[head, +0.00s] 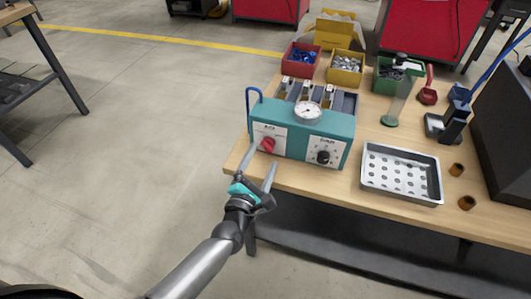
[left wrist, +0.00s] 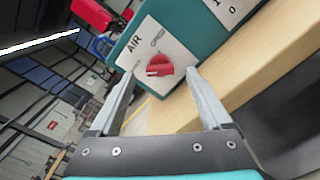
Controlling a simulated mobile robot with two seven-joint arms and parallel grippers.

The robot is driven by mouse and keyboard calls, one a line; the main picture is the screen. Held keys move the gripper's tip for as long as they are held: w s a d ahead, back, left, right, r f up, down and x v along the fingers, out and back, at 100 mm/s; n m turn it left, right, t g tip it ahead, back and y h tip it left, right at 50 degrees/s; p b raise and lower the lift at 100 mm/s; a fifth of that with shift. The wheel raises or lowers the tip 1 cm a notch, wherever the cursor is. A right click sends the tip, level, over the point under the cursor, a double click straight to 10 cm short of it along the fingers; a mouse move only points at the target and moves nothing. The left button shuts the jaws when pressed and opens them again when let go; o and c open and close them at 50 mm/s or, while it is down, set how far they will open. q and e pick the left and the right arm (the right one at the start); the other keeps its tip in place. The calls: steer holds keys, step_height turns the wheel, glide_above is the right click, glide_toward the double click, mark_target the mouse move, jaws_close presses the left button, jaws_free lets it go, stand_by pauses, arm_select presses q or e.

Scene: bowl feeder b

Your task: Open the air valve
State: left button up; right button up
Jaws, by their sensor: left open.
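The air valve is a red knob (head: 268,144) on a white plate at the left of the teal control box's (head: 340,128) front. In the left wrist view the red knob (left wrist: 159,65) sits under the word AIR, its grip bar lying roughly level in the picture. My left gripper (head: 262,158) is open in front of the plate. In the left wrist view its fingertips (left wrist: 164,72) stand on either side of the knob, with gaps to it. I cannot tell how far the tips are from the plate. My right gripper is not in view.
A black knob (head: 323,157) and a gauge (head: 307,111) are on the same box. A perforated metal tray (head: 401,175) lies to its right on the wooden table (head: 285,180). Red (head: 301,59), yellow (head: 345,69) and green bins stand behind.

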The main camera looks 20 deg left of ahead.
mark_target(267, 148)
arm_select(q)
steer(key=shift+w, duration=1.6)
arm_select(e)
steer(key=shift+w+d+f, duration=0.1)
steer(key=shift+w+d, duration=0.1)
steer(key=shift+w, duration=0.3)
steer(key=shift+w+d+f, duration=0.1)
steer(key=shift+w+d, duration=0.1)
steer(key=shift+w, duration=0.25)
arm_select(q)
steer(key=shift+c, duration=0.4)
steer(key=c, duration=0.8)
jaws_close()
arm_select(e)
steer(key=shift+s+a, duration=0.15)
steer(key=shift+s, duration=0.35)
